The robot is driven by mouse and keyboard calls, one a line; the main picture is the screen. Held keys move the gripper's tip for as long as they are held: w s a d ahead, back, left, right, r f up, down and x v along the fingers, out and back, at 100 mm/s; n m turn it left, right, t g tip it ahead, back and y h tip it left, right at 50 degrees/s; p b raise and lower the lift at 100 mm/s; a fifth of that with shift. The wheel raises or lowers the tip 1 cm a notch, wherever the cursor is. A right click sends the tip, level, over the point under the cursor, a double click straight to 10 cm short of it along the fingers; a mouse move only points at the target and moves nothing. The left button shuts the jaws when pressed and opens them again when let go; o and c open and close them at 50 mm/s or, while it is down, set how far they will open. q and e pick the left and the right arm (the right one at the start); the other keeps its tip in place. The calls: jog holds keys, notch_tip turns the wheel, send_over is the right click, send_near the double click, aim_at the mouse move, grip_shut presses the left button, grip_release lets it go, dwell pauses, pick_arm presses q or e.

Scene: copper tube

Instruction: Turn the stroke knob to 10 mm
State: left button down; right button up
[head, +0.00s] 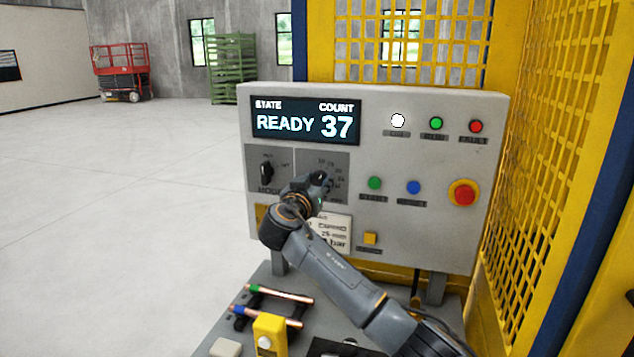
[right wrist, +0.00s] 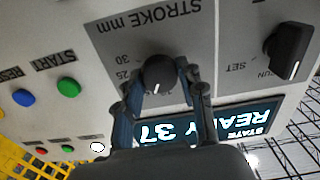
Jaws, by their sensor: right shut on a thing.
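The stroke knob (right wrist: 157,72) is a dark round knob under the label STROKE mm, on the grey panel (head: 435,235). A white mark on it points toward the bottom of the right wrist view. In the head view my right gripper (head: 320,182) covers the knob at the stroke plate (head: 340,160). My left gripper is not in view.
The mode knob (head: 266,171) sits left of the stroke plate. Green (head: 375,183) and blue (head: 413,187) buttons and a red emergency stop (head: 463,193) lie to the right. The display (head: 305,121) reads READY 37. Copper tubes (head: 282,294) lie below; yellow mesh (head: 555,110) stands at right.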

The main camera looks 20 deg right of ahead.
jog(key=shift+f+n, duration=0.1)
jog(key=shift+n, duration=0.2)
jog(key=shift+n+b, duration=0.5)
jog(key=shift+n, duration=2.2)
jog(key=o, duration=1.2)
